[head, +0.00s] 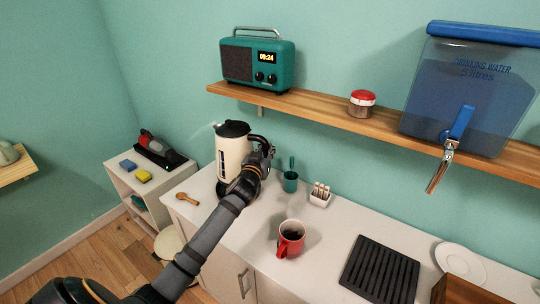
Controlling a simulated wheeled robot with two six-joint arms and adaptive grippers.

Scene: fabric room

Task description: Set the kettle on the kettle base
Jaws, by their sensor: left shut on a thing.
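The cream kettle (230,146) with a black lid and black handle stands upright at the back left of the white counter. Faint steam shows by its spout. My left gripper (258,148) is shut on the kettle's handle, on the kettle's right side. My left arm hides the kettle's lower right part. My right gripper is not in view.
Above, a wooden shelf (325,112) holds a radio (258,63), a jar (361,104) and a water tank (468,90).

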